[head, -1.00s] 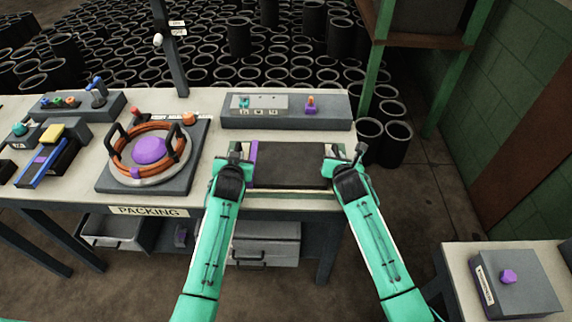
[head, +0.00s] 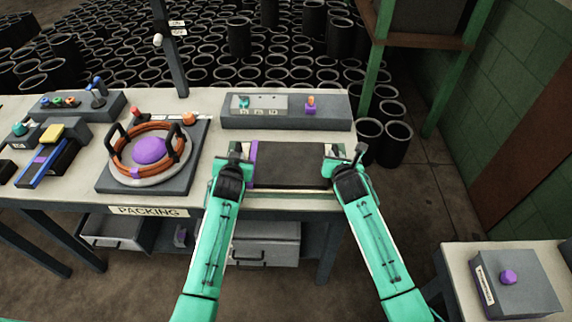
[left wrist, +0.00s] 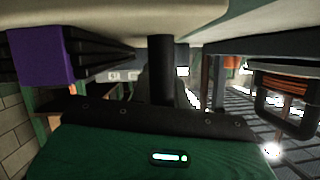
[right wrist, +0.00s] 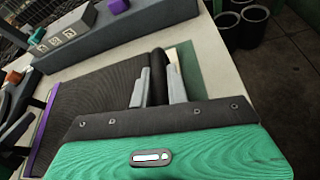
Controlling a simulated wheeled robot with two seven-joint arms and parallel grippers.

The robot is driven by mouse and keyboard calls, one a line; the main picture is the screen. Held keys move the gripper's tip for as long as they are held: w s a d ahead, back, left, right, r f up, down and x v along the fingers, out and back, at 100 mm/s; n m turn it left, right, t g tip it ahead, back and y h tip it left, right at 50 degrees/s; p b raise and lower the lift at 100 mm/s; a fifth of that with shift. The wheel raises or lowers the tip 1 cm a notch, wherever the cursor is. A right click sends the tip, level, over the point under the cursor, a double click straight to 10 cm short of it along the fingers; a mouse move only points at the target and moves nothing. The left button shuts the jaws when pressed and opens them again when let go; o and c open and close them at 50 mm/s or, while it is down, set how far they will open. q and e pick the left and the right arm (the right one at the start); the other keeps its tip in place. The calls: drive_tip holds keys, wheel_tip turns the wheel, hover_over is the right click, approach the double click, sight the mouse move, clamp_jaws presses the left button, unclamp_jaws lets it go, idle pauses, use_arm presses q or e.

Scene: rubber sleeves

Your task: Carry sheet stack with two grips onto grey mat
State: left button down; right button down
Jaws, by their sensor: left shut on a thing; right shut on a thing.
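The sheet stack (head: 292,164) is a dark, flat, ribbed slab with a purple strip along its left edge, at the front of the packing table. My left gripper (head: 238,152) is shut on its left side, and my right gripper (head: 346,155) is shut on its right side. In the right wrist view, the right fingers (right wrist: 158,88) close around a dark bar at the stack's right edge. The left wrist view shows the purple strip (left wrist: 42,55) close up; the left fingertips are hard to make out. I cannot tell which grey surface is the mat.
Left of the stack, a grey slab (head: 193,172) carries a round fixture with orange rings and a purple dome (head: 149,150). A grey block (head: 335,113) lies behind the stack. A side table at lower right holds a grey block with a purple knob (head: 508,277).

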idle(0.5)
